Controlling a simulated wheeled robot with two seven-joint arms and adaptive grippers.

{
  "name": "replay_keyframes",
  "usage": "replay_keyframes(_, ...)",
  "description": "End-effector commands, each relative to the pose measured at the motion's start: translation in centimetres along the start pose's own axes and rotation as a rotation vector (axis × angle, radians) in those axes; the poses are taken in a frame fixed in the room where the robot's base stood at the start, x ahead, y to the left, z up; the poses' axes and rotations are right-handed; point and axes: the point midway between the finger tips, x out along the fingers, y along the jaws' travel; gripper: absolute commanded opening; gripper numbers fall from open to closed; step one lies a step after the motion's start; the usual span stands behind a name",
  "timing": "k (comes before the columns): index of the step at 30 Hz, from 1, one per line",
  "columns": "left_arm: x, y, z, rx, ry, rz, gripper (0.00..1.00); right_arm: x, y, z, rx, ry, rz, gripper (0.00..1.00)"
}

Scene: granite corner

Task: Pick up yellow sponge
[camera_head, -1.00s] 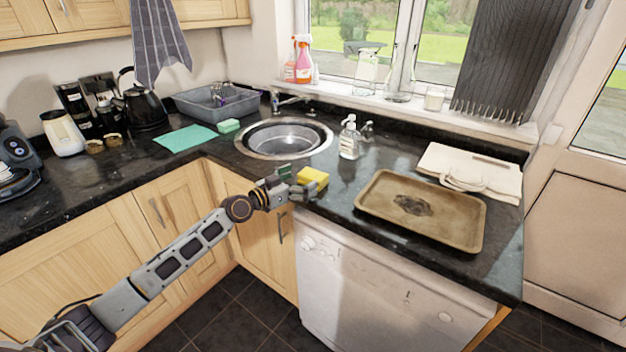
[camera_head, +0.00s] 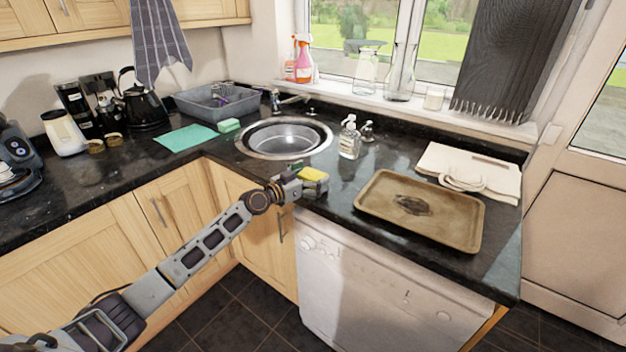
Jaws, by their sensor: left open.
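The yellow sponge (camera_head: 313,174) lies on the dark counter near its front edge, just right of the round sink. My left gripper (camera_head: 304,181) is at the sponge, with its open fingers around or close beside it. The fingers hide part of the sponge, and I cannot tell whether they touch it. My right gripper is not in view.
A brown baking tray (camera_head: 377,196) lies to the right of the sponge. A soap bottle (camera_head: 350,140) stands behind it, and the sink (camera_head: 243,146) is behind left. A green sponge (camera_head: 229,125) and green cloth (camera_head: 184,138) lie farther left. A folded cloth (camera_head: 480,165) lies behind the tray.

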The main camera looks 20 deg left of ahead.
Motion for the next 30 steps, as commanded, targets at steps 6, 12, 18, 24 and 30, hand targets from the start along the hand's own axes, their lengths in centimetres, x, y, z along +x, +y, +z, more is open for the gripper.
replay_keyframes(6,0.0,0.0,0.0,0.0,0.0,0.0,0.96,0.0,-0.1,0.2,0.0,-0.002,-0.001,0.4)
replay_keyframes(12,0.0,0.0,0.0,0.0,0.0,0.0,0.71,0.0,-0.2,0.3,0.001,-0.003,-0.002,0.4)
replay_keyframes(18,0.0,0.0,0.0,0.0,0.0,0.0,0.7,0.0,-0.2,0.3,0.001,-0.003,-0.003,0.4)
replay_keyframes(24,0.0,0.0,-0.2,0.0,0.0,0.0,0.7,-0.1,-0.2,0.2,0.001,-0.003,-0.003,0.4)
replay_keyframes(30,-0.1,0.0,-1.3,0.001,0.001,0.001,0.7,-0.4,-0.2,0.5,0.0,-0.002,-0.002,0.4)
